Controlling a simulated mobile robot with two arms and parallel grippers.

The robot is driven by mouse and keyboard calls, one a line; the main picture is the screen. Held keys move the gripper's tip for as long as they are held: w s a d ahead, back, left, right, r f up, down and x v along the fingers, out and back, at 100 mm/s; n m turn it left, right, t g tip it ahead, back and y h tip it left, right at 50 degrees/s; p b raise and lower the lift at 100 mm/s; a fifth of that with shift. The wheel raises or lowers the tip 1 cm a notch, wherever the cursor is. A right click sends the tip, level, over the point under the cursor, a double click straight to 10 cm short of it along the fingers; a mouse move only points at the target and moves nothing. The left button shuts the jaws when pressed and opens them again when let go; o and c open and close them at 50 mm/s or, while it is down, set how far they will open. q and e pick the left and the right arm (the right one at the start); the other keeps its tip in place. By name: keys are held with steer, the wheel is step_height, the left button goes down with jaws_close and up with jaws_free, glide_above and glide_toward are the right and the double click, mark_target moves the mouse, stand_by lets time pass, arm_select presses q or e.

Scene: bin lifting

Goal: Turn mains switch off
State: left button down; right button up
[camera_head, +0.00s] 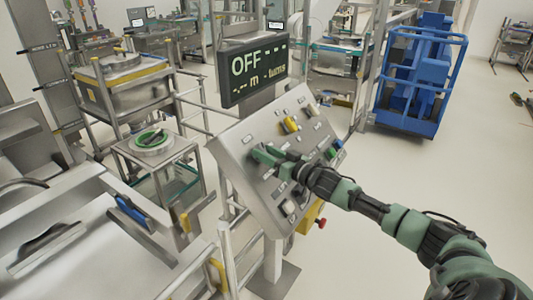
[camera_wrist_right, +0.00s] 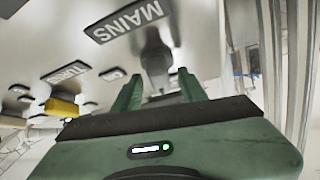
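The mains switch is a grey knob (camera_wrist_right: 156,62) below a dark MAINS label (camera_wrist_right: 125,20) in the right wrist view. It sits on a tilted grey control panel (camera_head: 243,172), seen in the head view. My right gripper (camera_head: 260,153) is at the left part of this panel and hides the mains switch there. In the wrist view its two green fingers (camera_wrist_right: 161,78) stand apart, one on each side of the knob; contact cannot be told. A dark display (camera_head: 252,70) above the panel reads OFF with dashes. My left gripper is not in view.
The panel also carries a yellow knob (camera_head: 291,124), a green button (camera_head: 331,153) and other controls close to my right arm. A red knob (camera_head: 320,223) sticks out below. A steel bench (camera_head: 75,235) stands left, a blue bin frame (camera_head: 420,80) behind right. The right floor is clear.

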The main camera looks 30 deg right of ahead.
jaws_close()
steer(key=shift+d+f+n+y+b, duration=0.1)
steer(key=shift+d+n+y+b, duration=0.05)
steer(key=shift+n+y+b, duration=0.8)
steer(key=shift+n+g+y, duration=0.4)
steer(key=shift+n+y, duration=0.35)
steer(key=shift+n, duration=0.7)
steer(key=shift+o, duration=1)
jaws_free()
steer(key=shift+s+d+f+b, duration=0.15)
steer(key=shift+s+b, duration=0.15)
steer(key=shift+s, duration=0.15)
steer(key=b+v, duration=0.2)
steer(key=v, duration=0.4)
steer(key=shift+s+r, duration=0.2)
steer(key=shift+s, duration=0.2)
